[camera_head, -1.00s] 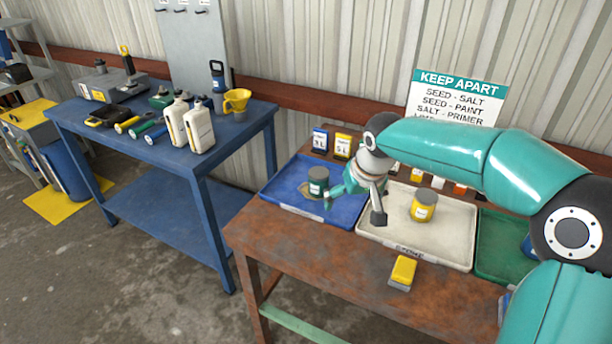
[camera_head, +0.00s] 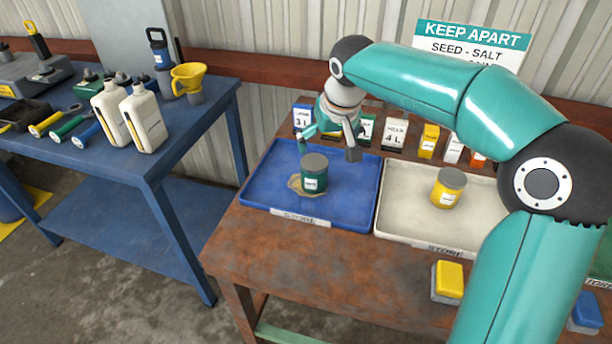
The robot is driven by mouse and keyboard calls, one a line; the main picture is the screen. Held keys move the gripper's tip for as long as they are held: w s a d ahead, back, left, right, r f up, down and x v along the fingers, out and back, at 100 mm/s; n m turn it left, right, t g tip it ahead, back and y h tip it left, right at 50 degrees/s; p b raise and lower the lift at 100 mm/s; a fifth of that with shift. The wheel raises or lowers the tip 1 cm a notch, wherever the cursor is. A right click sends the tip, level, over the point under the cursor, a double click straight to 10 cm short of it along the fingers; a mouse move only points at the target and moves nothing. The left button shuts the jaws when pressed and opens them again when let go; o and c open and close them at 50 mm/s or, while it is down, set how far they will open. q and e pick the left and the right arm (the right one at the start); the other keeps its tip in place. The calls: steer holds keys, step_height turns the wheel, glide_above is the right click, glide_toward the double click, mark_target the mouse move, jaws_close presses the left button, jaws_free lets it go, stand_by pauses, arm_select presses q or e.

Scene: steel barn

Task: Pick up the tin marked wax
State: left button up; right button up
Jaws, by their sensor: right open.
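A dark green tin (camera_head: 314,175) with a grey lid and a small pale label stands upright in the blue tray (camera_head: 262,190), on a tan stain. A yellow tin (camera_head: 447,190) with a dark lid stands upright in the off-white tray (camera_head: 400,222). The print on both tin labels is too small to read, so I cannot tell which says wax. My right gripper (camera_head: 330,142) is open and empty, above and behind the green tin in the picture, apart from it. My left gripper is not in view.
Several small boxes (camera_head: 395,133) stand along the back of the rusty table (camera_head: 290,250). A yellow-topped block (camera_head: 448,280) and a blue-topped one (camera_head: 586,312) sit at the front. A blue bench (camera_head: 180,135) with white bottles (camera_head: 143,120) stands to the left, across a gap.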

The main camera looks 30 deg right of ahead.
mark_target(318, 167)
steer(key=x, duration=1.1)
steer(key=shift+w+f, duration=0.25)
steer(key=shift+f, duration=0.05)
steer(key=shift+w+p+x, duration=0.1)
steer(key=shift+p+x, duration=0.35)
steer(key=shift+x, duration=0.85)
steer(key=shift+w+p+x, duration=0.15)
steer(key=shift+p+x, duration=0.3)
steer(key=shift+x, duration=0.8)
steer(key=shift+r, duration=0.1)
steer(key=c, duration=1.4)
